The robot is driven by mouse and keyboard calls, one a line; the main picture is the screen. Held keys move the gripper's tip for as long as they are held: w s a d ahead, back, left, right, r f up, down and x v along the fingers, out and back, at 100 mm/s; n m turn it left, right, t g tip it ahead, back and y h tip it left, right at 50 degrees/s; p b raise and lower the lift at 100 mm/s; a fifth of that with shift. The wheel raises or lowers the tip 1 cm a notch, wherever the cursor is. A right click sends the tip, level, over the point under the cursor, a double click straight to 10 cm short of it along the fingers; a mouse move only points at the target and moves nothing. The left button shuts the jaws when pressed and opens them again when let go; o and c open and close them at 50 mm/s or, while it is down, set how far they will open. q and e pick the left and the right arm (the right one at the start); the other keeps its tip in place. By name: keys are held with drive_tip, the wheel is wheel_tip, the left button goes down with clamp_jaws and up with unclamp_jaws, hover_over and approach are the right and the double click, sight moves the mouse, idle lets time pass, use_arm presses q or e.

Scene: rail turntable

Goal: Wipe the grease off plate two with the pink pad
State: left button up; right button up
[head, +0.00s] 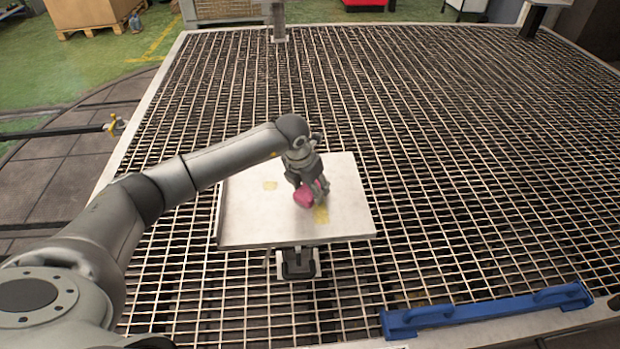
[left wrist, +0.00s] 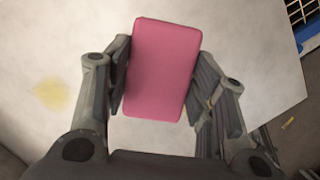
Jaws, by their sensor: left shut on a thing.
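A pale square plate (head: 245,225) stands in the middle of the head view. It bears two yellowish grease patches, one at its upper left (head: 270,185) and one right of its middle (head: 321,215). My left gripper (head: 313,188) is over the plate, pointing down, shut on the pink pad (head: 303,197). The pad is beside and partly over the right patch; I cannot tell whether it touches the plate. In the left wrist view the pad (left wrist: 165,68) sits between both fingers, and one yellow patch (left wrist: 53,94) shows to its left. My right gripper is not in view.
The plate rests on a dark stand (head: 298,264) above a wide metal grating (head: 480,180). A blue bar with handles (head: 480,311) lies at the lower right. A cardboard box (head: 88,14) is far off at the upper left. The grating right of the plate is clear.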

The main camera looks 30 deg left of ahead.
sight(312, 199)
use_arm(q)
drive_tip(key=shift+s+d+f+p, duration=0.1)
drive_tip(key=shift+s+d+p, duration=0.2)
drive_tip(key=shift+s, duration=0.2)
drive_tip(key=shift+s+d+p, duration=0.25)
drive_tip(key=shift+s, duration=0.25)
drive_tip(key=shift+s+d, duration=0.4)
drive_tip(key=shift+s, duration=0.25)
drive_tip(key=shift+s+d+p, duration=0.5)
drive_tip(key=shift+s+p, duration=0.2)
drive_tip(key=shift+s, duration=0.15)
drive_tip(key=shift+s+d, duration=0.4)
drive_tip(key=shift+s, duration=0.2)
drive_tip(key=shift+s+d, duration=0.1)
drive_tip(key=shift+s+d+p, duration=0.2)
drive_tip(key=shift+s+d, duration=0.2)
drive_tip(key=shift+s, duration=0.25)
drive_tip(key=shift+s+d+p, duration=0.2)
drive_tip(key=shift+s+d, duration=0.15)
drive_tip(key=shift+s, duration=0.25)
